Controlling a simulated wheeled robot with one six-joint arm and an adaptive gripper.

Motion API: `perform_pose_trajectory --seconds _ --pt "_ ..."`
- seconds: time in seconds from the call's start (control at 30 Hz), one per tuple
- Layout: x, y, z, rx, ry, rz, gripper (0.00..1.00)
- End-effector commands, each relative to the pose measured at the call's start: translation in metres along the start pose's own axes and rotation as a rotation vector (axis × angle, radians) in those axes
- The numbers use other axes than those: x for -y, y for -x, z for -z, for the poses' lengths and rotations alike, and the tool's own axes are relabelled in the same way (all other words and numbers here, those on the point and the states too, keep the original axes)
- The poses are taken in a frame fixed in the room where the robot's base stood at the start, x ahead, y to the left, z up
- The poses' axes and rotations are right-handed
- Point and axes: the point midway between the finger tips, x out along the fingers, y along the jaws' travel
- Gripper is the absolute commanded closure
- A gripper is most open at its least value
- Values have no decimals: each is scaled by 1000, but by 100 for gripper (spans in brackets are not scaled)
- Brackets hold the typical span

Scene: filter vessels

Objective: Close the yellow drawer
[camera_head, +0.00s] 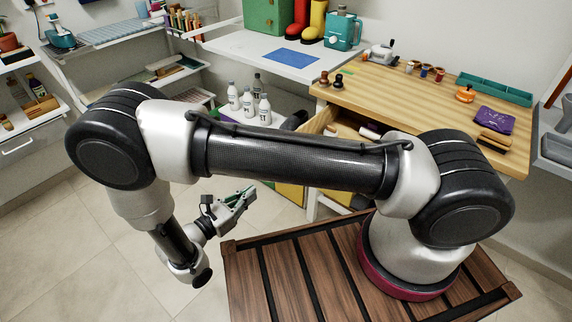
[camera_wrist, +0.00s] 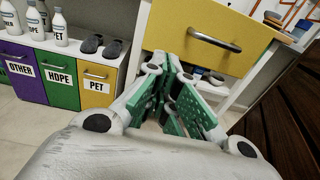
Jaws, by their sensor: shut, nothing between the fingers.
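The yellow drawer (camera_wrist: 180,25) shows its front at the top of the wrist view, with a metal bar handle (camera_wrist: 215,41) on it. In the head view the drawer (camera_head: 322,119) stands pulled out under the wooden worktop, with small items visible inside. My arm hides much of its front there. My gripper (camera_wrist: 182,100) has green-padded fingers, shut and empty, in front of the drawer's lower part and below the handle. I cannot tell whether it touches the drawer. In the head view my gripper (camera_head: 243,197) is left of the drawer, low over the floor.
Purple, green and yellow bins (camera_wrist: 97,88) stand left of the drawer, with white bottles (camera_wrist: 60,25) and dark slippers (camera_wrist: 100,45) above them. A shelf with small items (camera_wrist: 212,77) lies under the drawer. The wooden worktop (camera_head: 400,90) holds several tools. Tiled floor (camera_head: 110,235) is open at left.

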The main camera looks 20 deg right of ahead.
Motion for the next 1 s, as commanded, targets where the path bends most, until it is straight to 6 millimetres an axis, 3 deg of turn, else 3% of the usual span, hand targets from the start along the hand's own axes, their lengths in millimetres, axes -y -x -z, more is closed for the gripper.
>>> perform_pose_trajectory --seconds 0.07,0.23,0.7,1.0 --pt "-11 4 -9 32 -7 -39 100" --pt "-11 -11 -14 49 -10 -37 100" --pt "-14 -106 -18 46 -8 -33 100" --pt "-15 -135 -19 46 -10 -35 100"
